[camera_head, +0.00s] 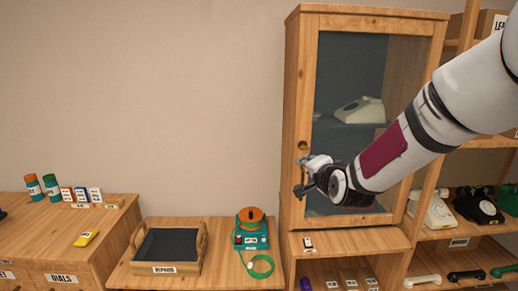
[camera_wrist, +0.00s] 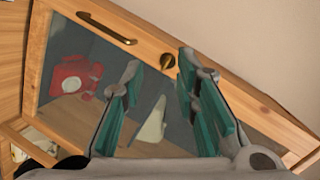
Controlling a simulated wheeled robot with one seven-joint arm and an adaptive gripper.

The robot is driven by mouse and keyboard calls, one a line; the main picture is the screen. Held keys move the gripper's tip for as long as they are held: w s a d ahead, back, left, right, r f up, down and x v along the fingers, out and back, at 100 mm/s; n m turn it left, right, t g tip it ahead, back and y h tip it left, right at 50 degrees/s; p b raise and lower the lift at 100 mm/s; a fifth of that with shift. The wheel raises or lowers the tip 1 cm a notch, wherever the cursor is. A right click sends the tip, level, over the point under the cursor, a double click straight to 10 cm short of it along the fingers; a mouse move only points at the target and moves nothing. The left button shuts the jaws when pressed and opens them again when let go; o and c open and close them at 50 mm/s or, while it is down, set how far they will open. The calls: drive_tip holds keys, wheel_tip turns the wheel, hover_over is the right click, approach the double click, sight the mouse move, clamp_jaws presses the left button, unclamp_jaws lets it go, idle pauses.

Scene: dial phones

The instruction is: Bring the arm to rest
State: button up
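My gripper (camera_head: 308,175) is in front of the glass door of a wooden cabinet (camera_head: 292,110), near the door's left frame and below its round knob (camera_head: 303,146). In the wrist view my gripper (camera_wrist: 160,82) has its two green-padded fingers spread apart, with nothing between them. The cabinet door (camera_wrist: 60,20) fills much of that view and looks shut. My arm crosses the right side of the head view and hides part of the door.
Behind the glass are a cream phone (camera_head: 360,110) and a red phone (camera_wrist: 75,76). Left of the cabinet, a table holds a dark-lined tray (camera_head: 168,250) and a teal device with an orange top (camera_head: 250,228). Shelves at right hold several phones, including a black one (camera_head: 478,207).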

drive_tip(key=s+d+r+n+g, duration=0.1)
drive_tip(key=s+n+g, duration=0.3)
drive_tip(key=s, duration=1.6)
drive_tip(key=s+d+r+n+g+h, duration=0.1)
drive_tip(key=s+n+g, duration=0.4)
drive_tip(key=s, duration=1.4)
drive_tip(key=r+n, duration=0.1)
drive_tip(key=n, duration=0.1)
drive_tip(key=shift+s+d+r+n+h, duration=0.3)
drive_tip(key=shift+s+d+r, duration=0.05)
drive_tip(key=shift+s+r, duration=0.05)
drive_tip(key=shift+o, duration=0.3)
